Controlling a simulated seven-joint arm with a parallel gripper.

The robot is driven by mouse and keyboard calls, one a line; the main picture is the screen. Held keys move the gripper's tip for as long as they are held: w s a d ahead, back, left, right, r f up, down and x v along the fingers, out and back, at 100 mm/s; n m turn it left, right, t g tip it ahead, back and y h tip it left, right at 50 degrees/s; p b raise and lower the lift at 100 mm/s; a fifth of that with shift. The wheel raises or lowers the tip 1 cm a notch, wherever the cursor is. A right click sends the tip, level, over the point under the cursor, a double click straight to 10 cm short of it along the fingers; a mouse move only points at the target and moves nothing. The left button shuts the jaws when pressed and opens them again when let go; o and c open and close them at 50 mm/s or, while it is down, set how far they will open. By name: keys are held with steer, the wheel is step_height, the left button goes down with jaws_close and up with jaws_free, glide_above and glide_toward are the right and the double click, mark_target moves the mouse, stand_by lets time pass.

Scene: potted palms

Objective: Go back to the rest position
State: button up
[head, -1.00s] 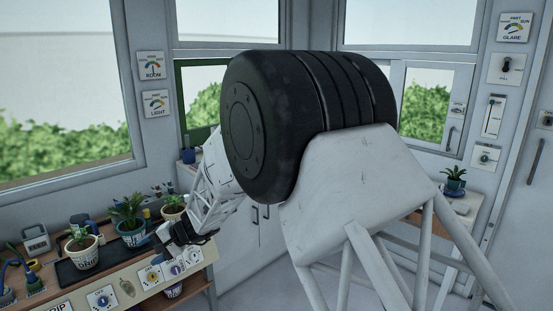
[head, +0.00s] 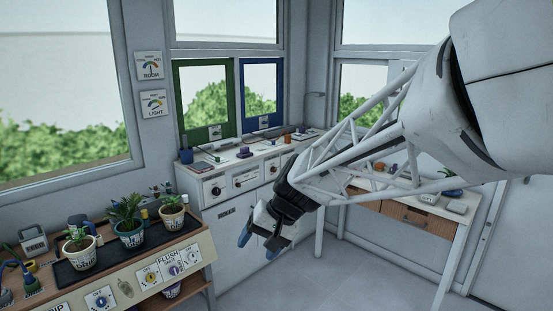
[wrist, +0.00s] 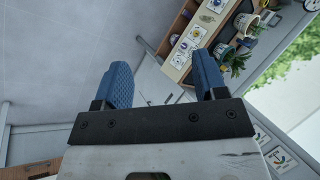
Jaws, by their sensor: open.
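My gripper (head: 258,238) hangs in open air in the middle of the head view, in front of the white cabinet (head: 235,225). Its blue-padded fingers point down and to the left. In the wrist view my gripper (wrist: 162,85) shows its two blue fingers spread wide with nothing between them. It is to the right of the wooden bench (head: 190,248) and touches nothing that I can see.
Three potted plants stand on a dark mat (head: 66,276) on the bench at left. The white cabinet stands under green (head: 182,100) and blue-framed panes at the back. A wooden-fronted table (head: 400,217) stands at right. Bare floor (head: 350,275) lies below my arm.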

steer(key=s+d+m+t+h, duration=0.1)
steer(key=s+d+h, duration=0.5)
steer(key=s+d, duration=1.5)
steer(key=shift+s+d+t, duration=0.2)
steer(key=shift+d+t, duration=0.55)
steer(key=shift+t, duration=0.05)
